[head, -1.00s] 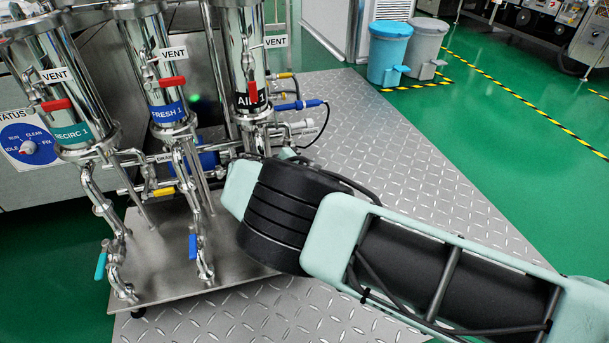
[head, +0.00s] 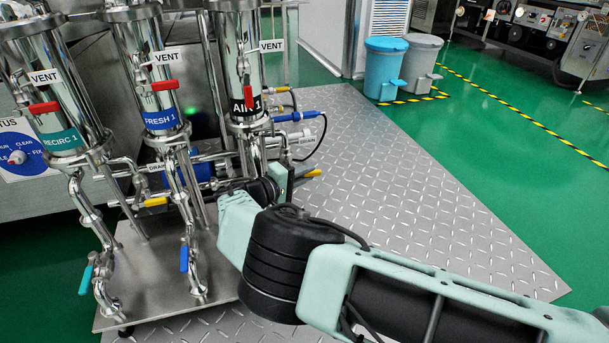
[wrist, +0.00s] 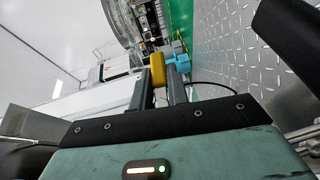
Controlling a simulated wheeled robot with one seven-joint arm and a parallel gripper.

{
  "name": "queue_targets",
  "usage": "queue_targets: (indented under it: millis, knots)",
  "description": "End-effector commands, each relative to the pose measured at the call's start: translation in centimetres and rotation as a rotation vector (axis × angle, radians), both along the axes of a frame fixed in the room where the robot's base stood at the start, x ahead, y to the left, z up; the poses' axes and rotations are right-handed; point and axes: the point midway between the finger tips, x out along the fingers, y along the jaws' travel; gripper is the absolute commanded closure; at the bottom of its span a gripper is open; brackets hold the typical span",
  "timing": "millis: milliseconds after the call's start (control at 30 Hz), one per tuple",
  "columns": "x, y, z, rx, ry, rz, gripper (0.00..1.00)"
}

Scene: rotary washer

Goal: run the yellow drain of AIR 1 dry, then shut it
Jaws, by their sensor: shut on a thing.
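The AIR 1 column (head: 243,104) stands right of FRESH 1 and RECIRC 1 in the head view, with a red handle on its front. My gripper (head: 304,176) is below and right of AIR 1, partly hidden by my arm. The drain's valve body and outlet are hidden behind my wrist, and I cannot see whether liquid flows.
Another yellow handle (head: 155,202) sits near the DRAIN label, and a third (head: 282,90) beside AIR 1. A blue-handled fitting with a cable (head: 297,116) is just above my gripper. The metal floor plate (head: 400,200) to the right is clear; bins (head: 385,68) stand at the back.

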Motion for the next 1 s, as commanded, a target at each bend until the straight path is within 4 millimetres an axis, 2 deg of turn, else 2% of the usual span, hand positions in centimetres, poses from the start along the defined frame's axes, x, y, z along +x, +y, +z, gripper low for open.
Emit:
queue_targets:
  millis: [167, 200, 233, 267, 533, 667, 767, 1000]
  knots:
    - [0.0, 0.0, -0.1, 0.0, 0.001, 0.001, 1.0]
    - [0.0, 0.0, -0.1, 0.0, 0.001, 0.001, 0.73]
    - [0.0, 0.0, -0.1, 0.0, 0.001, 0.001, 0.64]
    - [0.0, 0.0, -0.1, 0.0, 0.001, 0.001, 0.62]
    - [0.0, 0.0, 0.0, 0.002, 0.001, 0.0, 0.62]
    - [-0.6, 0.7, 0.2, 0.002, 0.001, 0.001, 0.62]
    - [-1.5, 1.9, 0.5, 0.002, 0.002, 0.002, 0.62]
    - [-4.9, 6.2, 1.0, 0.003, 0.001, 0.004, 0.62]
